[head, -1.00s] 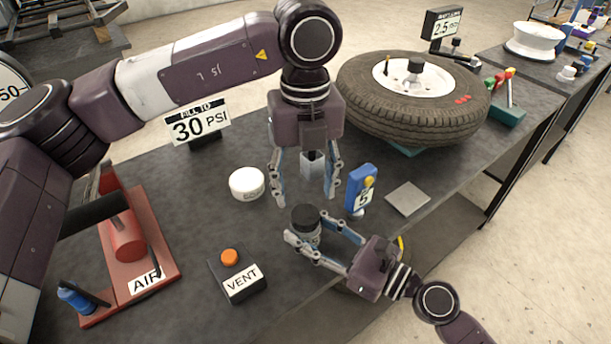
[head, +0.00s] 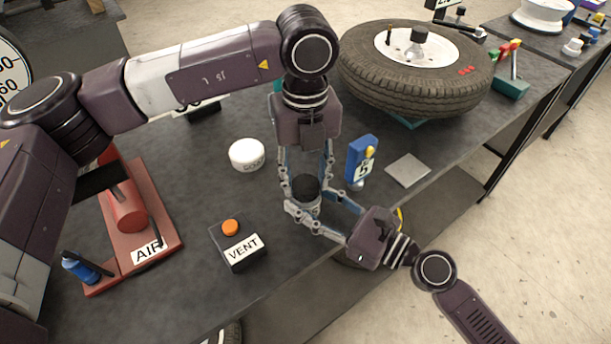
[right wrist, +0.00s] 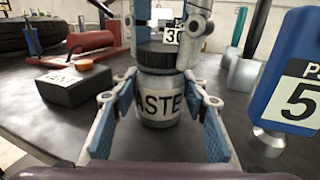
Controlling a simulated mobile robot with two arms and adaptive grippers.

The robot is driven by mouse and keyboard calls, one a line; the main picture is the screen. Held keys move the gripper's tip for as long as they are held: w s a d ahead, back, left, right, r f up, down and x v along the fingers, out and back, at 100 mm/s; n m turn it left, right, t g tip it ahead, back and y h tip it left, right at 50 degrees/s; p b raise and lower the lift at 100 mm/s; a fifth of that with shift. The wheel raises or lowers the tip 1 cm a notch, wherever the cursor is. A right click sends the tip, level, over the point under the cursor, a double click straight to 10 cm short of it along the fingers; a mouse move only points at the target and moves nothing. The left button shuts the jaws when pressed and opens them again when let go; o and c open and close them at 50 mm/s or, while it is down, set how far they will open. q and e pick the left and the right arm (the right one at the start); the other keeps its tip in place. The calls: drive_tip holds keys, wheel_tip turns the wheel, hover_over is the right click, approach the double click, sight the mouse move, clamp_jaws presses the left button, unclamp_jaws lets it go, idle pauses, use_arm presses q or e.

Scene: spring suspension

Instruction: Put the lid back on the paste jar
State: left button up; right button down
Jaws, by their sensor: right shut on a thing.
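The left fingertips are partly hidden behind the jar and right gripper.
A white round tub (head: 246,154) stands left of the jar. A black VENT box (head: 238,249) with an orange button is near the front edge. A blue gauge (head: 361,160) marked 5 stands close right of the jar, beside a grey plate (head: 408,170). The tyre (head: 415,75) is behind.

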use_arm(q)
drive_tip(key=c, duration=0.5)
drive_tip(key=shift+o, duration=0.2)
drive_tip(key=m, duration=0.6)
drive_tip(key=shift+m, duration=0.4)
drive_tip(key=m, duration=0.9)
drive_tip(key=shift+m, duration=0.4)
drive_tip(key=m, duration=1.7)
drive_tip(key=shift+f, duration=0.1)
drive_tip(key=o, duration=1.4)
drive_tip(key=shift+c, duration=0.2)
